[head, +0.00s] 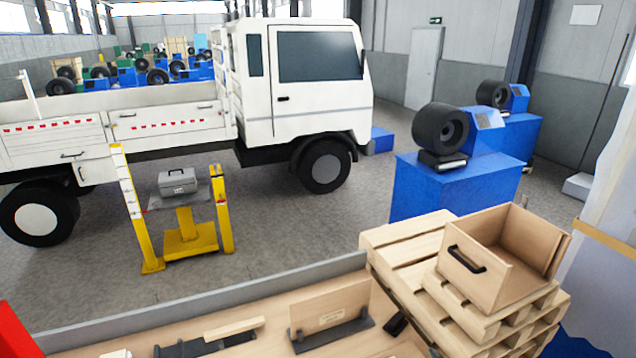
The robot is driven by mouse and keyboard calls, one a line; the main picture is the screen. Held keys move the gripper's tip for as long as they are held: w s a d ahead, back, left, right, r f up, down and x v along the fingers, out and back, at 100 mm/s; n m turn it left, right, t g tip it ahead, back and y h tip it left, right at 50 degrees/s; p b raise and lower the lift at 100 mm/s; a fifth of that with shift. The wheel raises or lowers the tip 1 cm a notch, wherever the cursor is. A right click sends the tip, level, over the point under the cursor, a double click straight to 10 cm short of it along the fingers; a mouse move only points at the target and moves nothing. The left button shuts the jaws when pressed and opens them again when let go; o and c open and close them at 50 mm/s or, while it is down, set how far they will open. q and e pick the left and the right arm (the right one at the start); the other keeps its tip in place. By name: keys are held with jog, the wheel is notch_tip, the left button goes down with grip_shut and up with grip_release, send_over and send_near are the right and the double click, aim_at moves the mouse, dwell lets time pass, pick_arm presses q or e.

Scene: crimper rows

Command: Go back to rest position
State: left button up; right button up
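Neither of my grippers shows in the head view, and no arm link can be made out for sure. The task names no object. A wooden workbench top (270,318) lies along the bottom edge. On it, an upright wooden board (330,308) stands in a dark base, and a light wooden strip (234,328) lies by another dark piece (205,346). A small black item (397,323) lies at the right.
A wooden box with a black handle (475,268) sits on stacked pallets (410,243) at the right. Beyond are a white truck (300,70), a yellow stand (190,240) with a grey toolbox (178,182), and crimpers on blue cabinets (440,190). Grey floor between is clear.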

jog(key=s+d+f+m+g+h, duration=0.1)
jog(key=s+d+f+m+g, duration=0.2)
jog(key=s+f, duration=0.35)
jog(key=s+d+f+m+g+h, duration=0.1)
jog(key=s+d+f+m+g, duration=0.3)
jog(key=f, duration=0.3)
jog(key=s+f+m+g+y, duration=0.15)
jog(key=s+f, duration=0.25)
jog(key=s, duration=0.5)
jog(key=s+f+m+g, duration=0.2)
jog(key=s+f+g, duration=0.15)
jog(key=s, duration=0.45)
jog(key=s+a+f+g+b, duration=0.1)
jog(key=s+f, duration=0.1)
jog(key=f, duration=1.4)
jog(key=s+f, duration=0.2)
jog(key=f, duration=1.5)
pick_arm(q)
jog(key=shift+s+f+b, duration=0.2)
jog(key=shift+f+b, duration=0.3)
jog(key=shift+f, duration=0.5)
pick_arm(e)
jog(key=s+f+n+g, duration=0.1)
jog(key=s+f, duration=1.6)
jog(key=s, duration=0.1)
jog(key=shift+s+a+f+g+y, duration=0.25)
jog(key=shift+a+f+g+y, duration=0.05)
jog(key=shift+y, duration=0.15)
